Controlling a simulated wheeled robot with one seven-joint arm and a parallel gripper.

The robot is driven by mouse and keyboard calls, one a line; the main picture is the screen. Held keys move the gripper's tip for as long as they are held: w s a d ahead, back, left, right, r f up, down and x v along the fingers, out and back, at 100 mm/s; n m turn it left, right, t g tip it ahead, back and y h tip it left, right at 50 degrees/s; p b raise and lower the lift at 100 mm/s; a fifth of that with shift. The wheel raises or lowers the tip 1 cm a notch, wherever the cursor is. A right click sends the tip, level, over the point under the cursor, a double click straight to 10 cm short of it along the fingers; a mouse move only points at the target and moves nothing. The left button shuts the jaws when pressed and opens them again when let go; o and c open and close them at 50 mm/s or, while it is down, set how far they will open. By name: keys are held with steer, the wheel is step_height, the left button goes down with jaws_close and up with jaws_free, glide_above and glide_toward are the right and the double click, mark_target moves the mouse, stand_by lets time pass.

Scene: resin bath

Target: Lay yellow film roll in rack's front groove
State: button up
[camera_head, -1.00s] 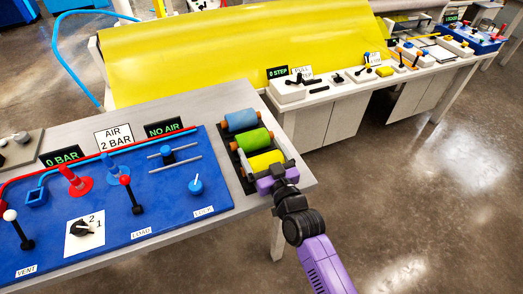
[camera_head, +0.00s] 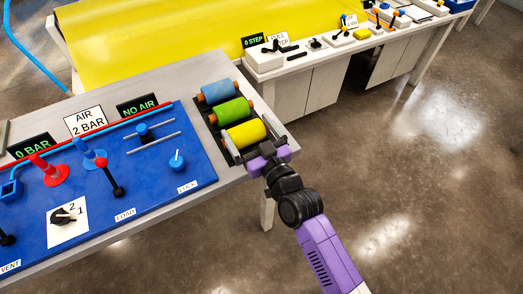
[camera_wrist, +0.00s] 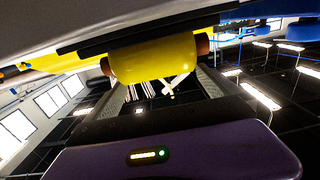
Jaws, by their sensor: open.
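The yellow film roll (camera_head: 245,133), with brown core ends, lies in the front place of a dark rack (camera_head: 201,131) at the table's right end. A green roll (camera_head: 231,111) and a blue roll (camera_head: 217,91) lie behind it in the same rack. My gripper (camera_head: 254,152) is open just in front of the yellow roll. In the wrist view the yellow roll (camera_wrist: 152,60) shows close ahead, between the gripper fingers (camera_wrist: 158,90). I cannot tell whether the fingers touch it. The groove under the roll is hidden.
A blue panel (camera_head: 150,165) with levers and knobs lies left of the rack. Signs (camera_head: 138,104) stand behind it. A large yellow sheet (camera_head: 150,40) and a white bench (camera_head: 320,75) stand beyond. The floor (camera_head: 420,180) at right is clear.

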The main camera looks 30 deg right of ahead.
steer(key=s+b, duration=0.1)
steer(key=s, duration=0.6)
steer(key=shift+s, duration=0.35)
steer(key=s+f+g, duration=0.1)
steer(key=s+f, duration=0.2)
steer(key=s, duration=1.2)
steer(key=s+r+g, duration=0.1)
steer(key=s+r, duration=0.1)
steer(key=s, duration=0.6)
steer(key=s+r+g, duration=0.1)
steer(key=s+r, duration=0.1)
steer(key=s, duration=0.6)
steer(key=shift+s+r, duration=0.35)
